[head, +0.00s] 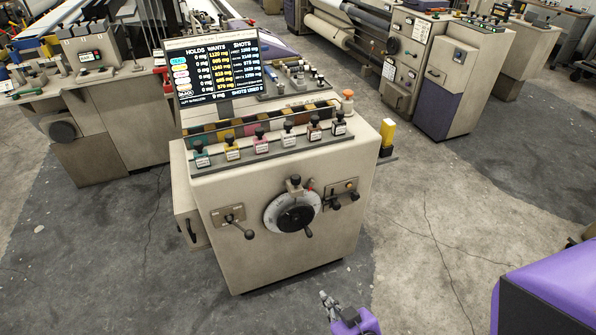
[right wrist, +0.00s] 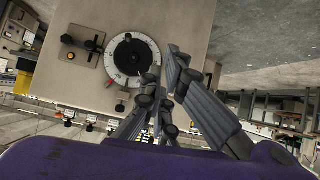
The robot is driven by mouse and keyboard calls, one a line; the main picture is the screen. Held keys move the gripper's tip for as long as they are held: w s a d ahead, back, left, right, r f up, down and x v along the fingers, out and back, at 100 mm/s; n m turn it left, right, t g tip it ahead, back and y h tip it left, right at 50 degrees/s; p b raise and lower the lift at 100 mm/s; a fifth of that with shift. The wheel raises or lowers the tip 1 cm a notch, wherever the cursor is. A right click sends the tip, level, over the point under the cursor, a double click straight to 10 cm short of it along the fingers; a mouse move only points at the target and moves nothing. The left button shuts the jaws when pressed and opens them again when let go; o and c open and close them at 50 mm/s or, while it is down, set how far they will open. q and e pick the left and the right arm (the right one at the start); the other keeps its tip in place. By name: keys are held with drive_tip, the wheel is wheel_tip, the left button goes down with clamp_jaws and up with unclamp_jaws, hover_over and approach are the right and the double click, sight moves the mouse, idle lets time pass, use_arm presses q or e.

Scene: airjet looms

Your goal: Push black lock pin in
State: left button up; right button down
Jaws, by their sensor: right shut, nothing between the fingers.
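The console's front carries a round white dial (head: 292,212) with a dark hub and a crank handle. A small black knob (head: 295,181) stands at the dial's top rim and looks like the lock pin; whether it is in or out I cannot tell. In the right wrist view the picture is turned over, and the knob (right wrist: 121,107) shows below the dial (right wrist: 120,55). My right gripper (head: 326,297) is below and right of the dial, in front of the console, apart from it. In the right wrist view its fingers (right wrist: 178,54) are shut and empty. My left gripper is out of view.
A lever plate (head: 229,216) sits left of the dial and a switch plate (head: 341,195) right of it. The floor (head: 440,230) right of the console is clear.

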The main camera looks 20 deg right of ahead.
drive_tip(key=w+d+r+t+b, duration=0.1)
drive_tip(key=w+d+r+t, duration=0.1)
drive_tip(key=w+r, duration=0.8)
drive_tip(key=w+d+r+m+t+b, duration=0.1)
drive_tip(key=w+d+r+t, duration=0.1)
drive_tip(key=w+r, duration=0.9)
drive_tip(key=w, duration=0.5)
drive_tip(key=shift+w+d, duration=0.15)
drive_tip(key=shift+d, duration=0.2)
drive_tip(key=shift+w+f, duration=0.1)
drive_tip(key=shift+w, duration=0.05)
drive_tip(key=w+f+b, duration=0.1)
drive_tip(key=w+f, duration=0.5)
drive_tip(key=w, duration=0.3)
drive_tip(key=shift+w+a+f, duration=0.15)
drive_tip(key=shift+w+f, duration=0.05)
